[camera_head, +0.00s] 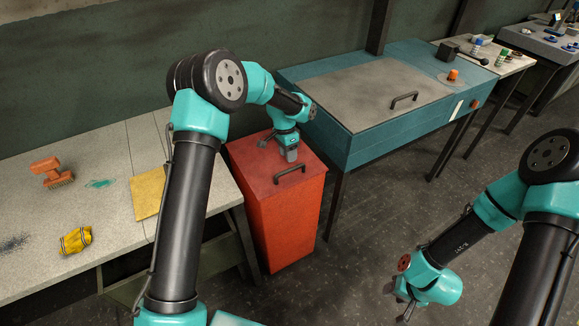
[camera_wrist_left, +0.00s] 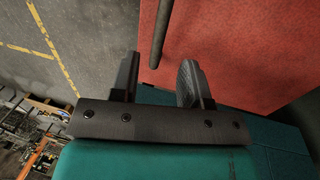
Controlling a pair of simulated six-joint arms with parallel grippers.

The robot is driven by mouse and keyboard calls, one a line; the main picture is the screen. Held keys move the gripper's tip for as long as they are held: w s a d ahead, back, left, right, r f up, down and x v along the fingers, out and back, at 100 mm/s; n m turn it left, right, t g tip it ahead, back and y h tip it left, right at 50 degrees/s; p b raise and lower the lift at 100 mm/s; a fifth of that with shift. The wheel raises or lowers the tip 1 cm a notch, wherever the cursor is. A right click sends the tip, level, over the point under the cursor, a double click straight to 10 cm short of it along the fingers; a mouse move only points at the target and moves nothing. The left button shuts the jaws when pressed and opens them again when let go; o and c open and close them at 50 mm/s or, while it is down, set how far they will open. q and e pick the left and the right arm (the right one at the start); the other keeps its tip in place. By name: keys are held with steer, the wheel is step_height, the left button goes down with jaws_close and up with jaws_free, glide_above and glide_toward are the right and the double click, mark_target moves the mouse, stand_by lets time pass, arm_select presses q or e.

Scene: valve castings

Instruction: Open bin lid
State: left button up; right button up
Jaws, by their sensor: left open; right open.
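The red bin (camera_head: 282,228) stands on the floor between the pale workbench and the teal cabinet, its flat red lid (camera_head: 312,167) down. A dark bar handle (camera_head: 290,172) is on the lid; the left wrist view also shows the handle (camera_wrist_left: 161,30). My left gripper (camera_head: 291,156) is over the lid, just behind the handle. In the left wrist view the open fingers (camera_wrist_left: 158,62) point at the handle, which lines up with the gap between them; contact cannot be told. My right gripper (camera_head: 404,302) is open and empty, low over the floor at the right.
The pale workbench (camera_head: 108,145) at left carries an orange brush (camera_head: 50,172), a yellow cloth (camera_head: 76,240) and a yellow sheet (camera_head: 148,192). The teal cabinet (camera_head: 365,135) with its own handle (camera_head: 404,99) stands close right of the bin. Floor in front is clear.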

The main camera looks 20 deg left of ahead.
arm_select(q)
steer(key=f, duration=0.4)
steer(key=d+f, duration=0.1)
steer(key=f, duration=0.1)
steer(key=shift+s, duration=0.4)
steer(key=shift+r, duration=0.1)
jaws_close()
